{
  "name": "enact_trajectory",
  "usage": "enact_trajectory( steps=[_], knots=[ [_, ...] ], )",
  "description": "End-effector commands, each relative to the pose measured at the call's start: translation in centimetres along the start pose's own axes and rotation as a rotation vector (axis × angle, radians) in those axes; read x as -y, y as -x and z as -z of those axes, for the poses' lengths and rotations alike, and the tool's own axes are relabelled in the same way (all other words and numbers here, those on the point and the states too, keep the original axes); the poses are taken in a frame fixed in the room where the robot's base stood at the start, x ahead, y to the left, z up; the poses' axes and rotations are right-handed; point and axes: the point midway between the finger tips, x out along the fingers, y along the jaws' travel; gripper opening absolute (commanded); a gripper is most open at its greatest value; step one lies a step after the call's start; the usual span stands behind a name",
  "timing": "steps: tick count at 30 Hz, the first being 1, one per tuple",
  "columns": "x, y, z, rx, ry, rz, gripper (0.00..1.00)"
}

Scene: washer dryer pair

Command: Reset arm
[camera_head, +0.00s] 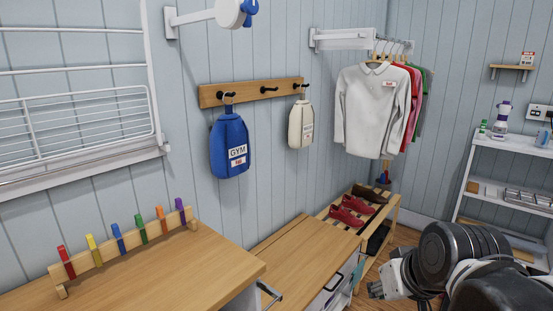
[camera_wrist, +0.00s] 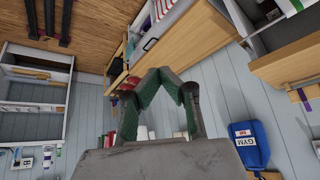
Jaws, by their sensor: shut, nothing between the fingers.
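My arm (camera_head: 450,262) shows at the lower right of the head view, folded in front of the floor and the white shelf unit. In the wrist view my gripper (camera_wrist: 165,72) is shut, its two green-padded fingers meeting at the tips with nothing between them. It is in the air, clear of the furniture. In the head view the arm's links partly hide the gripper, so its fingers cannot be made out clearly there.
A wooden counter (camera_head: 160,268) with coloured clips (camera_head: 122,238) is at the lower left. A blue gym bag (camera_head: 230,146) and a white bag (camera_head: 301,124) hang on the wall. Shirts (camera_head: 372,108) hang behind a shoe rack (camera_head: 388,215). A white shelf unit (camera_head: 466,168) stands right.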

Motion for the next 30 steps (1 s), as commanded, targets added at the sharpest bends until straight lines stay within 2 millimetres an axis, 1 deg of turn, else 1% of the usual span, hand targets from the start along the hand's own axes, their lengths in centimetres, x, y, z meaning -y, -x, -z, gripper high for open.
enact_trajectory(
  steps=[1,3,12,13,15,23,30],
  knots=[
    [0.1,0.5,-1.0,-0.004,-0.005,-0.009,0.0],
    [0.2,0.9,-2.0,-0.009,-0.016,-0.023,0.0],
    [0.1,2.2,-5.5,-0.034,-0.048,-0.069,0.0],
    [0.1,2.4,-5.6,-0.036,-0.051,-0.072,0.0],
    [0.1,3.7,-4.5,-0.035,-0.052,-0.071,0.0],
    [0.3,7.3,-2.0,-0.035,-0.051,-0.07,0.0],
    [0.4,11.7,0.9,-0.035,-0.051,-0.07,0.0]
  ],
)
